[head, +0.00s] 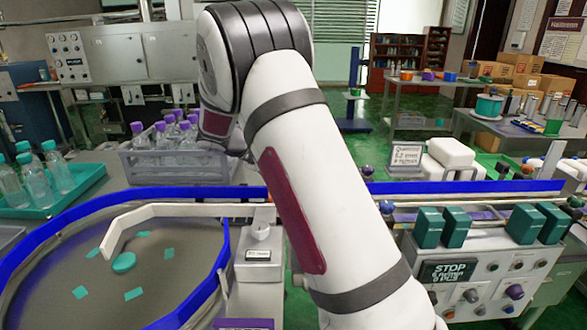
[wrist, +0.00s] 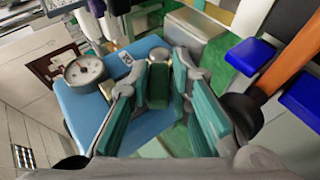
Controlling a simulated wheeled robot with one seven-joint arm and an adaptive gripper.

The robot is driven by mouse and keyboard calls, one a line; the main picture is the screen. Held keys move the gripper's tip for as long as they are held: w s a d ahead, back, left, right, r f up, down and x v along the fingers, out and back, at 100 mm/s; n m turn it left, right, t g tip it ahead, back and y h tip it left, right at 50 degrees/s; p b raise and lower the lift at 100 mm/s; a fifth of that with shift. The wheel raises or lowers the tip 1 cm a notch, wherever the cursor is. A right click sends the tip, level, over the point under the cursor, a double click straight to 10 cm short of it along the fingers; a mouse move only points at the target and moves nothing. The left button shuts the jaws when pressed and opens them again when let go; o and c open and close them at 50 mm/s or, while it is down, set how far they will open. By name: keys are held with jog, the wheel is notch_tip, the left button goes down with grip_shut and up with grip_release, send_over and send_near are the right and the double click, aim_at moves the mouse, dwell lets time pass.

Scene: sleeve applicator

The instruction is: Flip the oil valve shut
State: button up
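In the wrist view my gripper (wrist: 156,76) has its grey fingers with teal pads spread apart, and I see nothing held between them.
In the head view a blue-railed round table (head: 60,255) lies at the left, with a crate of purple-capped bottles (head: 165,165) behind it. A control panel (head: 485,275) with a STOP sign stands at the right. The wrist view shows blue blocks (wrist: 252,56) at the right.

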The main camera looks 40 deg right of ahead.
jog(key=shift+o, duration=1)
jog(key=s+a+r+m+t+y+p, duration=0.3)
jog(key=r+y+p, duration=0.4)
jog(key=r+p, duration=0.6)
jog(key=s+a+r+n, duration=0.1)
jog(key=s+a+r, duration=0.2)
jog(key=s, duration=0.2)
jog(key=s+a+r+n+t, duration=0.1)
jog(key=s+a+r, duration=0.2)
jog(key=s, duration=0.3)
jog(key=s+a+r+n+b, duration=0.1)
jog(key=s+a+r+n, duration=0.1)
jog(key=s+a+r, duration=0.2)
jog(key=shift+s+a+y, duration=0.25)
jog(key=shift+s+y, duration=0.05)
jog(key=shift+s, duration=0.75)
